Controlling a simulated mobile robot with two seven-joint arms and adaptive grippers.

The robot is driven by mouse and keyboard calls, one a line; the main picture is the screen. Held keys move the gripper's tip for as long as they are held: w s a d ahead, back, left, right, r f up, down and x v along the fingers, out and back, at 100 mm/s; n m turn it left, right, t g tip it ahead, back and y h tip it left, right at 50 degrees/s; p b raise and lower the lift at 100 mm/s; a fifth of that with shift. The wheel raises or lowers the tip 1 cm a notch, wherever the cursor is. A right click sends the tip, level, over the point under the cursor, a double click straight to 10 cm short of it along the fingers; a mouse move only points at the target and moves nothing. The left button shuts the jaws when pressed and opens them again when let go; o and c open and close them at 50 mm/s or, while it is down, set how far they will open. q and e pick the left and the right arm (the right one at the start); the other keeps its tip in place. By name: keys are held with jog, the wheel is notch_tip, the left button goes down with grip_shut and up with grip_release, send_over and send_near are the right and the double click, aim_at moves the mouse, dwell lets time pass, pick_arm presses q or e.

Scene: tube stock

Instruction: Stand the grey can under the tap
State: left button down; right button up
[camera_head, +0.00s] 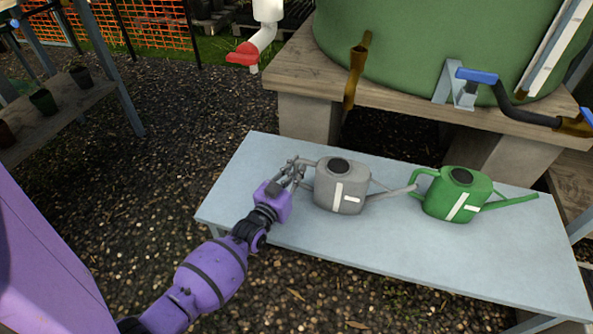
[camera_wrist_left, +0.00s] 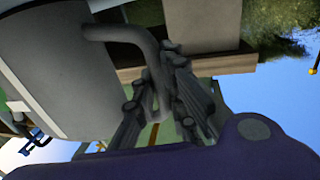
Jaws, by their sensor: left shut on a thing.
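The grey can (camera_head: 340,186) is a watering can with a white stripe, standing upright on the pale bench, its spout pointing right. My left gripper (camera_head: 292,172) is at its left side, shut on its handle. The left wrist view shows the curved grey handle (camera_wrist_left: 150,60) between the dark fingers (camera_wrist_left: 160,105), with the can's body (camera_wrist_left: 60,70) at left. I cannot tell which is the tap. My right gripper is out of view.
A green watering can (camera_head: 458,194) stands right of the grey can; the grey spout's tip reaches close to it. The bench (camera_head: 400,255) has bare room along its front edge. A wooden stand (camera_head: 290,80) carries the green tank (camera_head: 430,35). Potted plants stand on a shelf (camera_head: 55,115) at left.

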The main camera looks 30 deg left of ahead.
pick_arm(q)
jog(key=c, duration=1.7)
grip_release()
jog(key=shift+f, duration=0.15)
jog(key=shift+s, duration=0.1)
jog(key=s, duration=0.8)
jog(key=s+d, duration=0.1)
jog(key=s, duration=0.2)
jog(key=shift+s, duration=0.4)
